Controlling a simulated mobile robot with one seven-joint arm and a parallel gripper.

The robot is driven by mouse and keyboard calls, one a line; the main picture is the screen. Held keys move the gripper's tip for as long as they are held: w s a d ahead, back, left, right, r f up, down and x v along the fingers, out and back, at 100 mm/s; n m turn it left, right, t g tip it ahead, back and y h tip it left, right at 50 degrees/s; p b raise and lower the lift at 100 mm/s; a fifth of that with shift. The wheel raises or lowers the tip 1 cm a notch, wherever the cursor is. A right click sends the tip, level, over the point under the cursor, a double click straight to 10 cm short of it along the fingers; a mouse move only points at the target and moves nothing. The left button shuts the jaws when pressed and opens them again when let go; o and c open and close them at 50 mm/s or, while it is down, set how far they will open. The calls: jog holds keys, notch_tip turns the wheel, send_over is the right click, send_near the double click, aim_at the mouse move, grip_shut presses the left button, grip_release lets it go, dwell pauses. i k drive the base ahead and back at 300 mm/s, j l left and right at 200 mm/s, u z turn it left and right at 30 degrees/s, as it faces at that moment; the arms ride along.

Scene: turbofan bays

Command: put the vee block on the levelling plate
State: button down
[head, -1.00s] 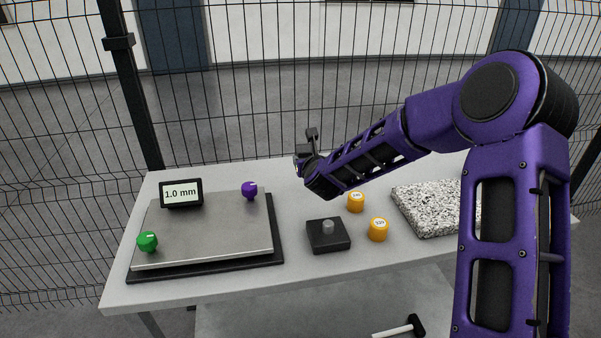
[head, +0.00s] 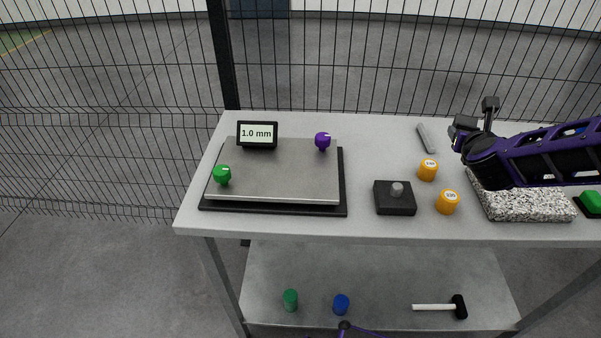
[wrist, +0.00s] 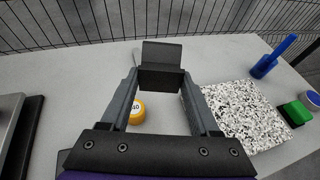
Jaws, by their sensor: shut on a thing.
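The vee block (wrist: 161,65) is a dark block held between my fingertips in the wrist view. In the head view it shows as a small dark shape (head: 464,122) at the end of my arm. My gripper (head: 470,138) is shut on it, above the bench's back right part. The levelling plate (head: 285,170) is a grey metal plate on a black base at the bench's left. It has a green knob (head: 222,174), a purple knob (head: 323,140) and a display reading 1.0 mm (head: 257,134). Its top is otherwise bare.
Two orange weights (head: 447,203) and a dark block with a grey knob (head: 394,199) stand right of the plate. A speckled granite slab (head: 520,205) lies farther right. A grey bar (head: 426,139) lies at the back. A mesh fence (head: 120,80) runs behind the bench.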

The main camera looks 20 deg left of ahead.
aim_at(292, 180)
jog(key=k+j+z, duration=0.15)
jog(key=j, duration=0.3)
jog(key=k+j+z, duration=0.15)
jog(key=j, duration=0.25)
jog(key=k+j+z, duration=0.15)
jog(key=k+j, duration=0.15)
jog(key=k+j+z, duration=0.15)
jog(key=j, duration=0.3)
jog(key=k, duration=0.1)
